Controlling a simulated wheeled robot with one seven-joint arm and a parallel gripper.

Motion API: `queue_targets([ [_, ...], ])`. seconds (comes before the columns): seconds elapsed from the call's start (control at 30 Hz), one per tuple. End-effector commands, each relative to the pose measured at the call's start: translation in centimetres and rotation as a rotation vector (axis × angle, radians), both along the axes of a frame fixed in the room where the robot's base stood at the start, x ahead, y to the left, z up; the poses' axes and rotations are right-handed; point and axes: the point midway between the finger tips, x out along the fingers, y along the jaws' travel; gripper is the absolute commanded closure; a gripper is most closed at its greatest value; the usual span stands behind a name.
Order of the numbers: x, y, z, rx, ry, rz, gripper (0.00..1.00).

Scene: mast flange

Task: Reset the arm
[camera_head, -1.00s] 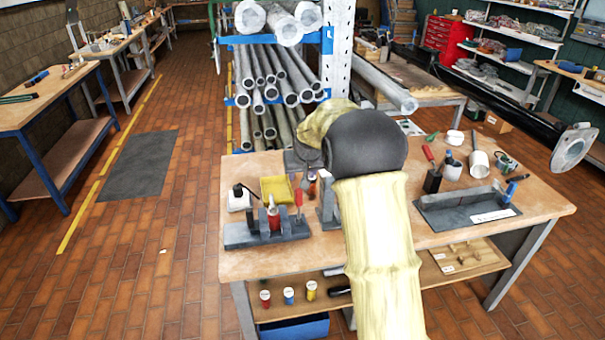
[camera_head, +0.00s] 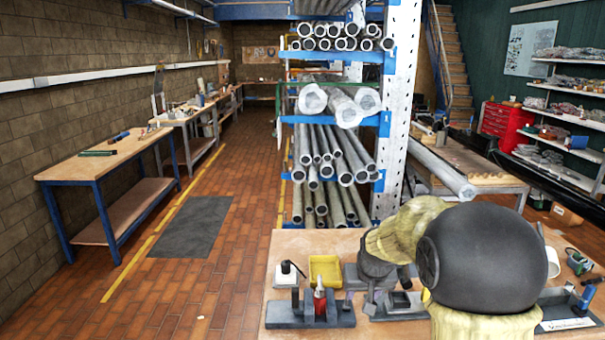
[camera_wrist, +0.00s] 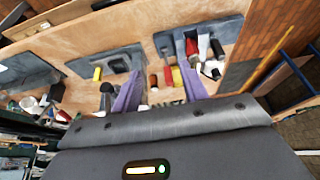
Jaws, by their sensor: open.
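My gripper (camera_wrist: 158,85) shows in the wrist view with its two purple-grey fingers apart and nothing between them. Beyond the fingers lies a wooden workbench (camera_wrist: 122,32), seen tilted. In the head view my sleeved arm and its large black joint stand over the same workbench (camera_head: 285,247) at the lower right. The arm hides much of the benchtop, and my fingers are hard to make out there. A grey holder block (camera_head: 340,314) with a red bottle (camera_head: 320,302) stands to the left of the arm.
A yellow tray (camera_head: 325,270) lies on the bench. Behind it a rack holds pipes (camera_head: 330,150). A large pipe (camera_head: 440,172) juts forward at the right. A blue-legged table (camera_head: 100,165) stands at the left.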

Motion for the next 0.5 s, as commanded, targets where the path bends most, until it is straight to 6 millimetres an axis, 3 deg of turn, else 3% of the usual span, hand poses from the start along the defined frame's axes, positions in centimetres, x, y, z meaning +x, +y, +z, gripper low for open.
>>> queue_targets([
  [0.03, -2.2, 0.0, -0.3, 0.000, 0.016, 0.000, 0.56],
  [0.3, -13.7, 0.1, -2.5, -0.001, 0.105, 0.001, 0.56],
  [0.4, -17.8, 0.1, -3.4, -0.001, 0.135, 0.001, 0.56],
  [0.5, -20.6, 0.1, -4.1, -0.002, 0.158, 0.001, 0.56],
])
